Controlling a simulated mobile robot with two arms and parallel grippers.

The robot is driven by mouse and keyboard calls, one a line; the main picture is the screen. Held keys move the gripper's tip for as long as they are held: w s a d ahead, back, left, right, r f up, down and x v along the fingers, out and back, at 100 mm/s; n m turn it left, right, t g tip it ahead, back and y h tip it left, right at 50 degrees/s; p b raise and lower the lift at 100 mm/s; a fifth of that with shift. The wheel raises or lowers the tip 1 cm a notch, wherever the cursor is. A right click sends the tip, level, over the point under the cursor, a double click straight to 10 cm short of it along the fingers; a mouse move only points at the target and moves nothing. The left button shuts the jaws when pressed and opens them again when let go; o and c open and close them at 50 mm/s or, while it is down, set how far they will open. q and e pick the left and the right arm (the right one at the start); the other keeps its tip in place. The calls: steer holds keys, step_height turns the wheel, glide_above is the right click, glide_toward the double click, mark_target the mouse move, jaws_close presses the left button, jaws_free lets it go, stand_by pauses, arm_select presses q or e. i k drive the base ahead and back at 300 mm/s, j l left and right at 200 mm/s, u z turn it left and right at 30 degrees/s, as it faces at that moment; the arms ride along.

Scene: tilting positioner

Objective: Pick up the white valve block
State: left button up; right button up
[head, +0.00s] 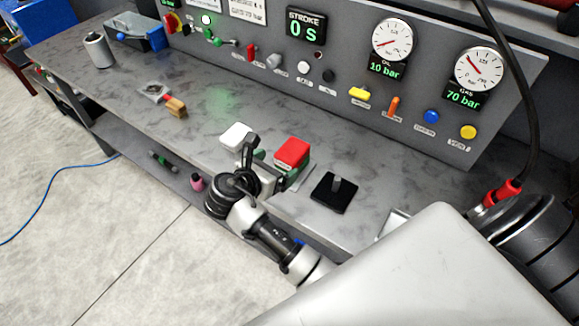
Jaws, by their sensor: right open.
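The white valve block (235,135) lies on the grey bench, a little left of the middle of the head view. My right gripper (269,161) is just to the right of it and nearer to me. Its dark fingers are apart, and I see nothing held between them. One finger shows close to the right edge of the white block; whether they touch cannot be told. A red block (292,151) stands just beyond the gripper on the right, its lower part partly hidden by a finger. My left gripper is not in view.
A wooden-ended brush (176,107) lies to the left. The control panel (330,75) with gauges, switches and knobs stands along the back. The bench between brush and white block is clear.

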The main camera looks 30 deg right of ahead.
mark_target(233, 139)
steer(key=z, duration=0.95)
steer(key=k+j, duration=0.1)
steer(key=j, duration=0.25)
steer(key=k+j, duration=0.1)
steer(key=j, duration=0.25)
